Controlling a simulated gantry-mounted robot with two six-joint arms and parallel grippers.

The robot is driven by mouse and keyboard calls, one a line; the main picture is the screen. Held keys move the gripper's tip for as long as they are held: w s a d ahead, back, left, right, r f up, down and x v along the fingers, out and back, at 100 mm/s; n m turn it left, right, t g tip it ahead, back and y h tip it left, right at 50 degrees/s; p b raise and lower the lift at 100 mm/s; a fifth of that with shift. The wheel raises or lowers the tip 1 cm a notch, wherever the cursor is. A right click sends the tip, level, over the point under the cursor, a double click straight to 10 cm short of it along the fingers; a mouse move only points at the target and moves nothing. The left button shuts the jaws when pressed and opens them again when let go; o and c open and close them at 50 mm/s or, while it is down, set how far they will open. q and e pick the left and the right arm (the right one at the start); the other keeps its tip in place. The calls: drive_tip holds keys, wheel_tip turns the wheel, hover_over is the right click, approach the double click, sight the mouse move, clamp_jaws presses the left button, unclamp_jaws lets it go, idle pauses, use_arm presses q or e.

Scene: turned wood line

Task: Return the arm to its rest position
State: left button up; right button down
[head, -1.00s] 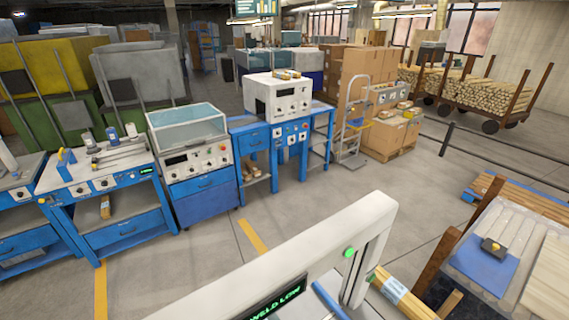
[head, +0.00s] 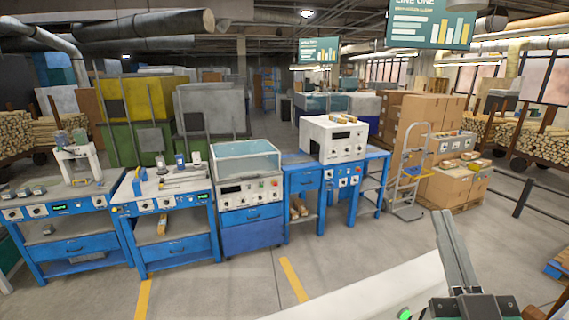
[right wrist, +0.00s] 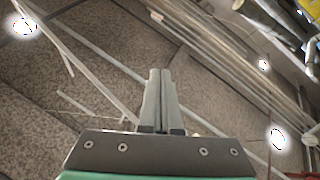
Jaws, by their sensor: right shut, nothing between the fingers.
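My right gripper (head: 447,232) rises at the lower right of the head view, its fingers pointing upward. In the right wrist view the gripper (right wrist: 159,72) has its two grey fingers together with nothing between them. It is in free air, and that view looks toward the ceiling with pipes and bright lamps. My left gripper does not show in either view.
Blue workbenches (head: 70,225) stand in a row across the middle, with a glass-topped machine (head: 245,165) and a white box machine (head: 333,138) among them. Cardboard boxes (head: 455,184) and a hand truck (head: 411,170) stand right. The grey floor before the benches is open.

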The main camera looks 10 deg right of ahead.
drive_tip(key=s+a+r+t+y, duration=0.2)
drive_tip(key=s+a+r+y, duration=0.25)
drive_tip(key=r, duration=0.35)
drive_tip(key=s+a+r+t+y, duration=0.2)
drive_tip(key=s+a+r+y, duration=0.25)
drive_tip(key=a+r, duration=0.2)
wheel_tip(320, 180, up, 15)
drive_tip(key=w+d+p, duration=0.1)
drive_tip(key=p, duration=1.4)
drive_tip(key=shift+d, duration=0.2)
drive_tip(key=shift+w, duration=0.1)
